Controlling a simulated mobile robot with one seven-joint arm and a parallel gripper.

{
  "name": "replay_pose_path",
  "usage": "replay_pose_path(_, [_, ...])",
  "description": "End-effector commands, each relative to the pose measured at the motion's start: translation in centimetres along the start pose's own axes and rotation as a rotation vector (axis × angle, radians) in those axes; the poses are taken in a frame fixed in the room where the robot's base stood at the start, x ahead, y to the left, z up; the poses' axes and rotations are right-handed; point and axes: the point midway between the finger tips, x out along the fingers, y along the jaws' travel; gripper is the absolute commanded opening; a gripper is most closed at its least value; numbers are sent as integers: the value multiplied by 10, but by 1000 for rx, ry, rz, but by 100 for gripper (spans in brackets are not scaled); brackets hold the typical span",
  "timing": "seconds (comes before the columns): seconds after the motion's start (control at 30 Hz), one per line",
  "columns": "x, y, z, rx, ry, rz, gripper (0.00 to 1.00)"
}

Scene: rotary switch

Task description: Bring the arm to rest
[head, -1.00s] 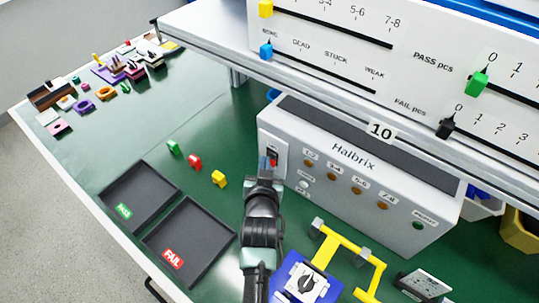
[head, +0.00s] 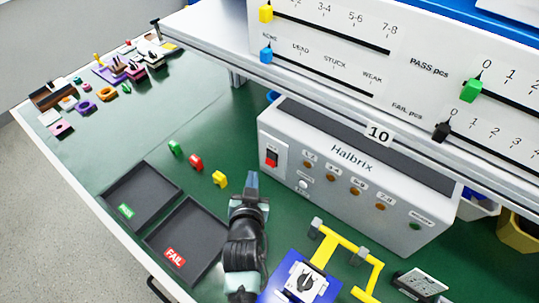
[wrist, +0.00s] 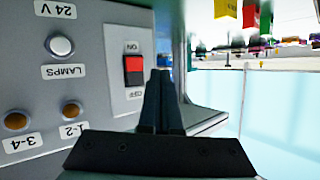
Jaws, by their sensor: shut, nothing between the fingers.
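My gripper (head: 252,181) is in the middle of the head view, shut and empty, its fingers together. It is apart from the grey Halbrix box (head: 345,150) and to the left of the box's front. In the wrist view the closed fingers (wrist: 161,82) stand in front of the box face (wrist: 85,115). The red and black ON/OFF rocker switch (head: 271,157) is uncovered at the box's left end. It also shows in the wrist view (wrist: 133,71), just left of the fingers.
The PASS tray (head: 140,185) and FAIL tray (head: 205,222) lie to the left. Green (head: 175,149), red (head: 195,162) and yellow (head: 219,179) pieces stand behind them. A shelf (head: 300,99) overhangs the box.

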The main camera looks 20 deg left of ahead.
Motion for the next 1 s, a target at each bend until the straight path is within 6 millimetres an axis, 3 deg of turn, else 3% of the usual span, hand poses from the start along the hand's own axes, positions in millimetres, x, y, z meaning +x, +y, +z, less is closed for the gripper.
replay_pose_path(0.23, [-11,-8,8,2,0,-1,0])
replay_pose_path(0.77, [-10,-8,5,2,5,0,0])
replay_pose_path(0.87, [-9,-6,-18,4,41,4,0])
replay_pose_path(0.97, [-11,-1,-70,7,124,12,0])
replay_pose_path(1.0, [-13,2,-97,9,168,17,0])
